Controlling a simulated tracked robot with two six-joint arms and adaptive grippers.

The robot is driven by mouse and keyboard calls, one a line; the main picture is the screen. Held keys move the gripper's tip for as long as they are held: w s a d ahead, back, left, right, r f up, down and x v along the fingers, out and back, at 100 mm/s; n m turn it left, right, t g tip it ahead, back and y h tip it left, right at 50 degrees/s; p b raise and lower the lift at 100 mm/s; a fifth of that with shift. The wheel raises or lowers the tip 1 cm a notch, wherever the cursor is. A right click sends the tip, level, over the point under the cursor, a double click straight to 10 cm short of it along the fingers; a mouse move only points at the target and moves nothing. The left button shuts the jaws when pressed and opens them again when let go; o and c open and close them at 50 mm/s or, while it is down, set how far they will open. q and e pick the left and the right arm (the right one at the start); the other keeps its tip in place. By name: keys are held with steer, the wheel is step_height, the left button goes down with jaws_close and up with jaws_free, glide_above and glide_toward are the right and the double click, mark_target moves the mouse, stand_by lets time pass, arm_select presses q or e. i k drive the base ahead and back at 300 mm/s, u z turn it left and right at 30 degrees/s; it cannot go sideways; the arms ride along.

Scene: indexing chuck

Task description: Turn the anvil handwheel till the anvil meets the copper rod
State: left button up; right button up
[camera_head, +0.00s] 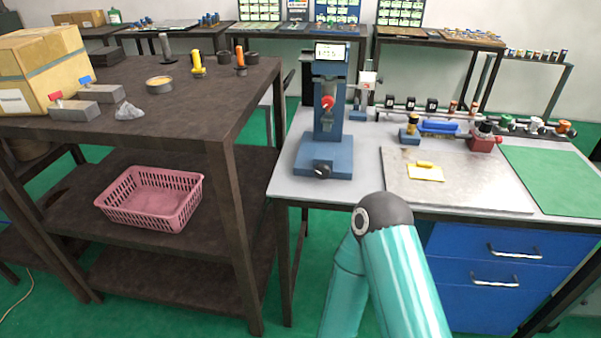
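A blue upright machine (327,125) stands at the left end of the grey bench, with a small display (330,52) on top. A red knob (328,102) sits on the front of its column, with a grey cylindrical part (327,114) just below. A dark round knob (322,171) is on the front of its blue base; I cannot tell whether this is the anvil handwheel. The anvil and copper rod are too small to make out for certain. A teal link of my own arm rises at the bottom centre, in front of the bench. Neither gripper is in view.
A metal plate (470,192) with a yellow object (425,172) lies right of the machine, beside a green mat (555,180). Small tools and a red block (485,139) line the back. A dark shelf table (190,100) stands left, with a pink basket (150,197) below.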

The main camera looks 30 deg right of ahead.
mark_target(322, 171)
steer(key=z, duration=0.75)
steer(key=i, duration=0.2)
steer(key=u, duration=2.9)
steer(key=k, duration=2.65)
steer(key=z, duration=1.15)
steer(key=i, duration=1.05)
steer(key=u, duration=0.05)
